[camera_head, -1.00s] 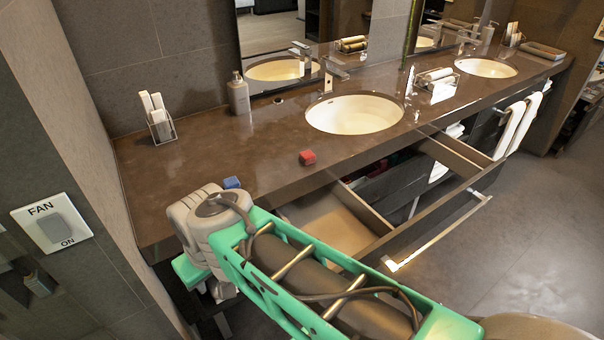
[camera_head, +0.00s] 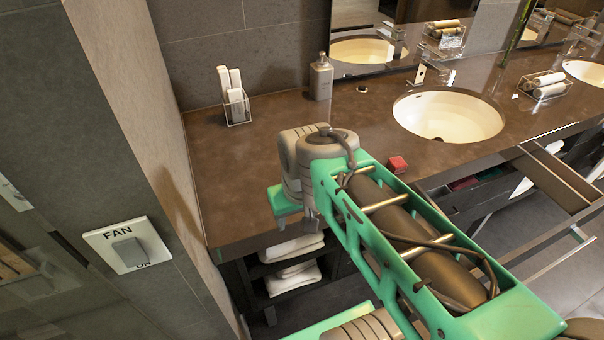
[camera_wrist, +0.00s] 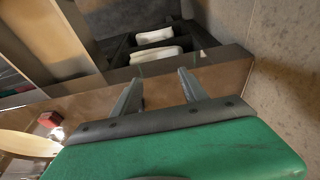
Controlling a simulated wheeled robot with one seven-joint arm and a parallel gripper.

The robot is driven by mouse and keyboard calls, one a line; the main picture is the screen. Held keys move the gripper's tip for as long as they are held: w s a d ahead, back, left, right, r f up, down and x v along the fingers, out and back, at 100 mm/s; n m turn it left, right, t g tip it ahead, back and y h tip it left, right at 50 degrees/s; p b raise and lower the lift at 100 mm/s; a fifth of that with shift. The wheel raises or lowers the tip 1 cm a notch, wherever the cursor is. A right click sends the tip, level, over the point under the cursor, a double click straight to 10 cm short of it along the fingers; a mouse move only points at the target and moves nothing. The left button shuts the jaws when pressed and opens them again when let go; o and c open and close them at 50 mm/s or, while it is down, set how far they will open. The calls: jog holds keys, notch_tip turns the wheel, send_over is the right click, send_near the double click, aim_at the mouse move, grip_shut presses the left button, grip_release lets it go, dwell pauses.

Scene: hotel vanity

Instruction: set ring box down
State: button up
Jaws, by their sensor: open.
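A small red box (camera_head: 397,163) sits on the brown counter (camera_head: 225,150), in front of the near basin and right of my arm. It also shows in the wrist view (camera_wrist: 48,119), at the left and apart from my fingers. I cannot tell for sure whether it is the ring box. My gripper (camera_wrist: 160,92) is open, with nothing visible between its two fingers. In the wrist view the fingers point over the counter toward its front edge. In the head view my arm hides most of the gripper. No blue box is visible now.
A soap bottle (camera_head: 321,78) and a holder with white items (camera_head: 234,100) stand at the back. The near basin (camera_head: 448,117) lies to the right. A drawer (camera_head: 555,175) stands open. Towels (camera_head: 292,265) lie on shelves below. A wall (camera_head: 135,100) borders the left.

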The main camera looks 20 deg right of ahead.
jog(key=shift+o, duration=1.3)
jog(key=w+d+r+g+p, duration=0.1)
jog(key=w+d+r+p, duration=0.1)
jog(key=w+d, duration=0.2)
jog(key=shift+w+d+r, duration=0.35)
jog(key=shift+w, duration=0.85)
jog(key=shift+m+g, duration=0.3)
jog(key=shift+g, duration=0.6)
jog(key=w+d+p, duration=0.1)
jog(key=w+d, duration=0.1)
jog(key=w+d+f, duration=0.1)
jog(key=w+d, duration=0.2)
jog(key=shift+w+p, duration=0.3)
jog(key=shift+p, duration=0.1)
jog(key=f, duration=0.2)
jog(key=f+p, duration=0.1)
jog(key=f, duration=0.4)
jog(key=shift+w+f+p, duration=0.1)
jog(key=shift+w+p, duration=0.2)
jog(key=shift+f, duration=0.45)
jog(key=shift+a, duration=0.1)
jog(key=shift+c, duration=0.5)
grip_shut()
